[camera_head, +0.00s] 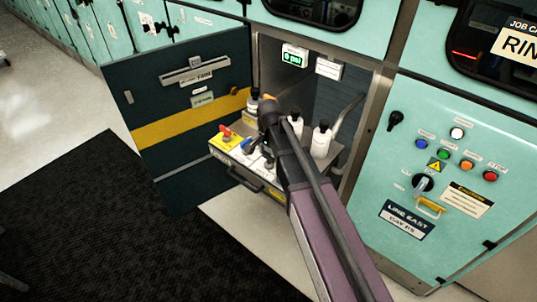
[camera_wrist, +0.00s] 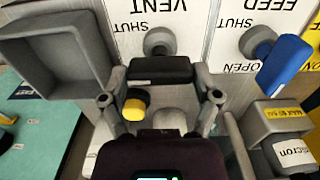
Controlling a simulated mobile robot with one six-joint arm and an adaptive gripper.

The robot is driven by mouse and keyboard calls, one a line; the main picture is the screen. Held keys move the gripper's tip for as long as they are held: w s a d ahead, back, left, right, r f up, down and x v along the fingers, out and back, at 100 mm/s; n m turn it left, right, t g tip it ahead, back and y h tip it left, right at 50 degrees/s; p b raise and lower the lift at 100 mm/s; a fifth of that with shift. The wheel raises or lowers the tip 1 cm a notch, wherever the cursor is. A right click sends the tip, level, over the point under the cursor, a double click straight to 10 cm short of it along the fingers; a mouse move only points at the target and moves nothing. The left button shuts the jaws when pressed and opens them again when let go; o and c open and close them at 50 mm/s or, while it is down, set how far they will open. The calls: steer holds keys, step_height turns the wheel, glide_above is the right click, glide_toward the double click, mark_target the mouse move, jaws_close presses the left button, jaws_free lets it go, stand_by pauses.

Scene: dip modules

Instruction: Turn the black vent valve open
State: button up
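The black vent valve handle (camera_wrist: 160,70) shows in the wrist view as a short bar in front of a grey round hub, below the upside-down VENT and SHUT lettering. My gripper (camera_wrist: 160,88) has its grey fingers spread, one toward each end of the bar. I cannot tell whether they touch it. Any OPEN mark for this valve is hidden. In the head view my gripper (camera_head: 267,140) is over the pulled-out valve tray (camera_head: 228,157), and my arm hides the vent handle.
The blue feed valve handle (camera_wrist: 285,62) is close on the right. A grey open box (camera_wrist: 58,55) and a yellow knob (camera_wrist: 135,109) are nearby. The dark cabinet door (camera_head: 180,120) stands open.

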steer(key=shift+a, duration=0.15)
steer(key=shift+n, duration=0.5)
steer(key=n, duration=0.7)
steer(key=shift+n, duration=0.4)
steer(key=n, duration=0.4)
steer(key=shift+n, duration=2.6)
